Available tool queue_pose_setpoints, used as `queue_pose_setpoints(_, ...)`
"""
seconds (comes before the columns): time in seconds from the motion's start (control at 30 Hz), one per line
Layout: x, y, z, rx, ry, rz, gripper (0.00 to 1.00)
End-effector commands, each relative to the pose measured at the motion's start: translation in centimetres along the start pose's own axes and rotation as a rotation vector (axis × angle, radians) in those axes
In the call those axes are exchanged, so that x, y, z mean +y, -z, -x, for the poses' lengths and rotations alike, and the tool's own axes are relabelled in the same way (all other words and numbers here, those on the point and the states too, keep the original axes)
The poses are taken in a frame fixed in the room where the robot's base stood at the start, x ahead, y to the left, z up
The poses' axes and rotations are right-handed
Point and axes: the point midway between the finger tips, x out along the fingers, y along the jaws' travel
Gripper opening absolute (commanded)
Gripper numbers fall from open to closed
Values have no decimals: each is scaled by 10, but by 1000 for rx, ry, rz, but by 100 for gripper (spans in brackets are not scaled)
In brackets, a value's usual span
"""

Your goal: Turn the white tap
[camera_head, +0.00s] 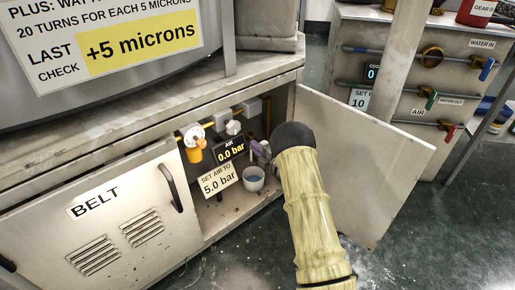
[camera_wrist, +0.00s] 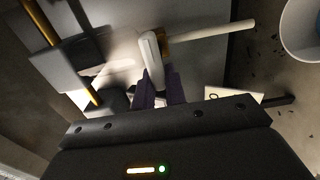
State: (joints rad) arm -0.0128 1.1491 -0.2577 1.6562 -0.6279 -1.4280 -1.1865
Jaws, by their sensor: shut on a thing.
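The white tap (camera_wrist: 149,48) shows in the wrist view as a pale lever beside a brass fitting (camera_wrist: 165,36) on a cream pipe (camera_wrist: 215,29). My gripper (camera_wrist: 160,88) has its two dark purple fingers closed around the near end of the lever. In the head view my gripper (camera_head: 261,150) reaches into the open cabinet, just right of the air display (camera_head: 231,150), which reads 0.0 bar. A card (camera_head: 219,181) below it says to set air to 5.0 bar. In the head view I cannot make out the tap at my fingers.
A white cup (camera_head: 253,180) with blue inside stands on the cabinet floor. An orange fitting with a white dial (camera_head: 194,140) is at the left. The open door (camera_head: 365,165) stands right of my arm; the BELT door (camera_head: 100,225) is shut. Pipes and boxes crowd the cabinet's back.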

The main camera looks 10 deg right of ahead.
Motion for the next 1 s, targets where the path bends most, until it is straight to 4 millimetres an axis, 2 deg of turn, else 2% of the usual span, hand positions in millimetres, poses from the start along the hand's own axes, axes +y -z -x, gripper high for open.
queue_pose_setpoints(0.37,-4,2,2,3,9,4,0)
queue_pose_setpoints(0.4,-5,2,2,3,9,4,17)
queue_pose_setpoints(0.5,-4,1,1,2,7,4,35)
queue_pose_setpoints(0.8,-1,1,1,2,3,5,35)
queue_pose_setpoints(1.0,0,-2,18,-3,6,4,35)
